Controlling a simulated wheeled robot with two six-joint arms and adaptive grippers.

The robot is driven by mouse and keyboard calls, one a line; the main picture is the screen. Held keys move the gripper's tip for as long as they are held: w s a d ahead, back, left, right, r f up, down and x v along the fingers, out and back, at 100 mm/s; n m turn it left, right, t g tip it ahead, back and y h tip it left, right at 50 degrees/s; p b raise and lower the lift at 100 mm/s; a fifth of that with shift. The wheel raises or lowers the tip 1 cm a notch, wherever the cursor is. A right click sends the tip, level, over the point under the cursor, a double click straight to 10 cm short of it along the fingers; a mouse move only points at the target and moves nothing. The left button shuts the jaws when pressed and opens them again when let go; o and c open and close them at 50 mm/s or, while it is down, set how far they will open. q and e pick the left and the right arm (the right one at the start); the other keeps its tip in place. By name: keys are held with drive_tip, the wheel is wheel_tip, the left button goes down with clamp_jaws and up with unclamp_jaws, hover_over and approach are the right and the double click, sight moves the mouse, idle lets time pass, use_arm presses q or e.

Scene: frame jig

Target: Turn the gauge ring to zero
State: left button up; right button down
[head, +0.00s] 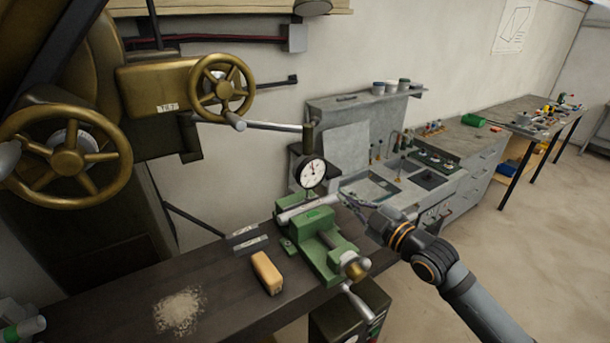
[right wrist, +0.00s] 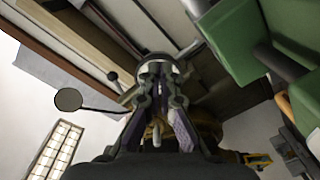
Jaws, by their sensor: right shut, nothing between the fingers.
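The dial gauge (head: 312,173) has a round white face with a dark ring around it. It stands upright above the green vise (head: 318,240), near the end of a horizontal rod. The face is too small to read the pointer or the ring's zero. My right gripper (head: 347,197) is just right of the gauge and slightly lower, apart from it in the picture. Its fingers are shut and empty. In the right wrist view its fingertips (right wrist: 157,76) come together, and the green vise (right wrist: 226,48) is at upper right. My left gripper is not in view.
Two brass handwheels (head: 66,162) (head: 222,88) stick out at upper left. A wooden-backed block (head: 266,272) and a pale heap of shavings (head: 180,311) lie on the dark bench (head: 105,300). The vise handle (head: 360,303) projects at the front. Open floor is at right.

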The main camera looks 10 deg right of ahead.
sight(311, 172)
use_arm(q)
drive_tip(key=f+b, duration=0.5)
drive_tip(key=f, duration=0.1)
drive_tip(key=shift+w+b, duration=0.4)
use_arm(e)
drive_tip(key=w+a+n, duration=0.2)
drive_tip(key=w+n, duration=0.1)
drive_tip(key=w, duration=0.3)
drive_tip(key=shift+w+a, duration=0.2)
drive_tip(key=shift+w, duration=0.2)
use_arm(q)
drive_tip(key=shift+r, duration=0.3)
use_arm(e)
drive_tip(key=shift+s+a+r, duration=0.2)
drive_tip(key=shift+a+r, duration=0.2)
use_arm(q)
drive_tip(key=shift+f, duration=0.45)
use_arm(e)
drive_tip(key=shift+w+d+r, duration=0.1)
drive_tip(key=shift+d+r, duration=0.15)
use_arm(q)
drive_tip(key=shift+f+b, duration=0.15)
drive_tip(key=shift+b, duration=0.2)
use_arm(e)
drive_tip(key=shift+d+r, duration=0.15)
drive_tip(key=shift+r, duration=0.3)
drive_tip(key=shift+w+r, duration=0.1)
